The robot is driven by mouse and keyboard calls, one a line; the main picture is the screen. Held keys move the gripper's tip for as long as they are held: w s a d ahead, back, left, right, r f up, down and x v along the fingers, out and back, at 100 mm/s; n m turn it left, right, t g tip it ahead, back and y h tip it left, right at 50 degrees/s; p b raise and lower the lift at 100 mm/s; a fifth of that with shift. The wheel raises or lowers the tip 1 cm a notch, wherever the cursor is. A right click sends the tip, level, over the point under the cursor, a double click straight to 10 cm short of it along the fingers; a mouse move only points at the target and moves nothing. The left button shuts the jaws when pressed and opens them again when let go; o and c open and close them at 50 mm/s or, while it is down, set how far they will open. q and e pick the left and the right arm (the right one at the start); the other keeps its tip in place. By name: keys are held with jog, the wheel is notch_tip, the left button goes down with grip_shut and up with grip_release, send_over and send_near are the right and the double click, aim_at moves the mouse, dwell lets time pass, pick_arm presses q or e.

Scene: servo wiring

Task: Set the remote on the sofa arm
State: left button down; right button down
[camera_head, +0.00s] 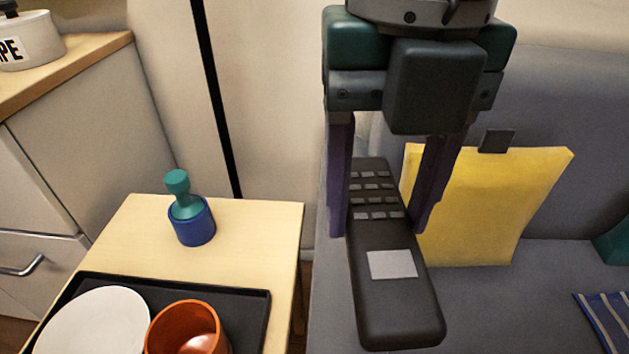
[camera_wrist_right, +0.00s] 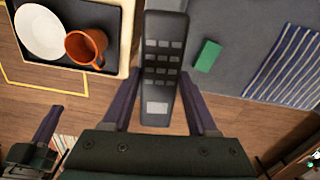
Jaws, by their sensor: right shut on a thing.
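The remote (camera_head: 385,300) is long and black, with grey buttons and a pale grey patch. My right gripper (camera_head: 387,220) points down in the head view, shut on the remote with one purple finger at each side. In the right wrist view the remote (camera_wrist_right: 160,75) lies between the fingers, extending away from the gripper. The grey sofa (camera_head: 550,275) is behind and to the right; its arm seems to lie at its left edge, partly hidden by the remote. I cannot tell whether the remote touches it. Part of my left gripper (camera_wrist_right: 46,125) shows in the wrist view; its opening is unclear.
A wooden side table (camera_head: 260,230) left of the sofa bears a blue and teal object (camera_head: 190,215) and a black tray (camera_head: 255,305) with a white plate (camera_head: 95,325) and an orange mug (camera_head: 187,328). A yellow cushion (camera_head: 480,215) and striped cloth (camera_head: 605,315) are on the sofa.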

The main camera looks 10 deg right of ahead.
jog(key=shift+s+a+f+m, duration=0.1)
jog(key=shift+f+m, duration=0.3)
jog(key=shift+f, duration=0.2)
jog(key=b, duration=0.5)
send_over(349, 341)
notch_tip(349, 341, down, 16)
jog(key=shift+r, duration=0.15)
notch_tip(349, 341, down, 4)
jog(key=shift+f+b, duration=0.1)
jog(key=shift+b, duration=1.05)
jog(key=shift+f, duration=0.15)
jog(key=shift+c, duration=0.9)
grip_release()
